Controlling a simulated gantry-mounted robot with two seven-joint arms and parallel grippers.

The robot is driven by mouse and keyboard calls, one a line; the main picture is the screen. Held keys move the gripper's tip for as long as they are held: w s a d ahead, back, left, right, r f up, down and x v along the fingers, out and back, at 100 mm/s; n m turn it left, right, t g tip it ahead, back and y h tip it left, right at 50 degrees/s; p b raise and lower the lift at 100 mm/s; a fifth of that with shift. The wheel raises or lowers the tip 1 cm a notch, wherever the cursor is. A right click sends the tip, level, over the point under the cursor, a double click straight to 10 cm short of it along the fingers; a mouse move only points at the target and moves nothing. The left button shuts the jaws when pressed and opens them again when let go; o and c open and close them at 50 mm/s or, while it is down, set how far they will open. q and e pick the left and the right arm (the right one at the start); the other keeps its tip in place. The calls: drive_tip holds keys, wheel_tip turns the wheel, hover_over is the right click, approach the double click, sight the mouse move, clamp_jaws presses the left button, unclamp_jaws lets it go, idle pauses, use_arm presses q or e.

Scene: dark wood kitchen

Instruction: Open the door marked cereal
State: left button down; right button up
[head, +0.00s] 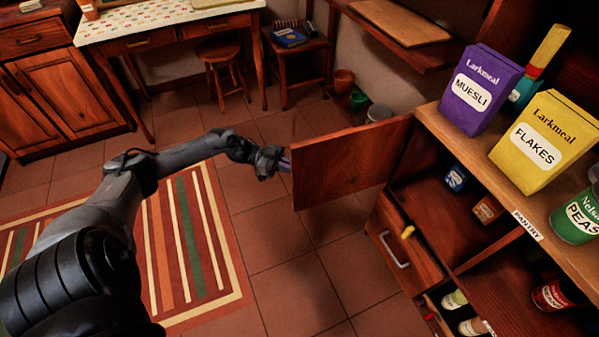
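A wooden cabinet door (345,165) stands swung out from the pantry cabinet on the right, hinged at its far side. No cereal marking shows on the face I see; its other face is hidden. The opened compartment (425,200) shows a small blue box (456,177) and a brown box (487,209) inside. My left gripper (285,164) is at the door's free edge, with its fingertips partly hidden behind or against that edge. I cannot tell whether it grips the door. My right gripper is not in view.
The pantry top (430,118) holds a muesli box (482,92), a flakes box (545,143) and a peas can (577,218). A drawer front with a pale handle (394,250) is below the door. Stools and a table stand at the back; tiled floor (275,235) is clear.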

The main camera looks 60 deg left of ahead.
use_arm(q)
drive_tip(key=shift+w+a, duration=0.15)
drive_tip(key=shift+a, duration=0.1)
drive_tip(key=shift+d, duration=0.1)
drive_tip(key=c, duration=1.4)
unclamp_jaws()
drive_tip(key=shift+w, duration=0.1)
drive_tip(key=shift+o, duration=0.4)
drive_tip(key=shift+w+d, duration=0.3)
drive_tip(key=shift+w, duration=0.05)
drive_tip(key=v, duration=1.1)
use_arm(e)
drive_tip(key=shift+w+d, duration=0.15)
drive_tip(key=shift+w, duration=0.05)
